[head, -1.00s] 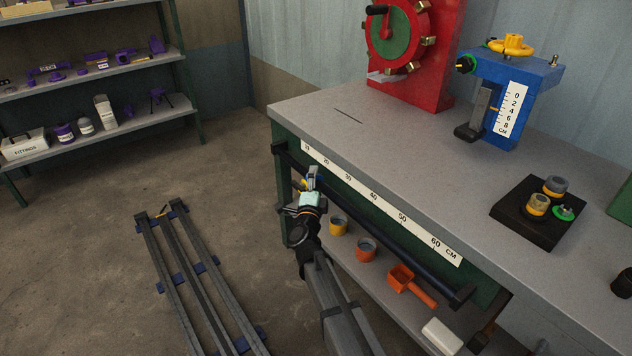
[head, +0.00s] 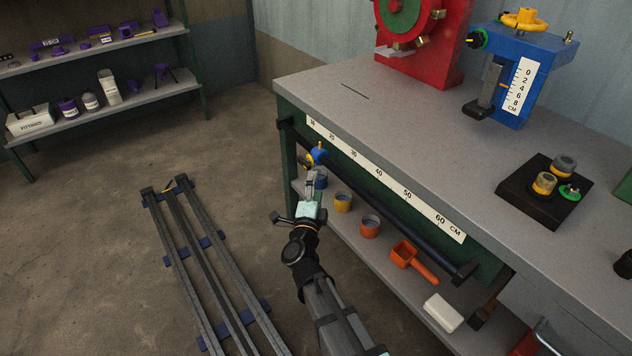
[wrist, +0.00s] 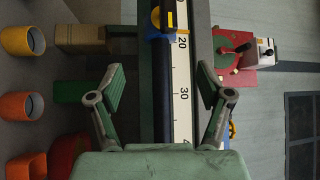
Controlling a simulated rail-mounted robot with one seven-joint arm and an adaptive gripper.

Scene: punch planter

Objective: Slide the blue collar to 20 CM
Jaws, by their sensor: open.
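The blue collar (head: 318,155) sits on the dark bar along the bench's front edge, near the 20 end of the white CM scale (head: 378,174). In the wrist view, the collar (wrist: 157,24) with its yellow and black top part is at the top, beside and slightly beyond the printed 20. Its exact reading is hard to tell. My gripper (head: 312,184) is just in front of the collar and apart from it. In the wrist view, my gripper (wrist: 160,75) is open and empty, its fingers spread either side of the bar and scale.
Yellow (head: 343,202) and orange (head: 369,226) cups and an orange scoop (head: 406,254) stand on the lower shelf below the bar. A long grey rack (head: 205,255) lies on the floor at left. The floor between rack and bench is clear.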

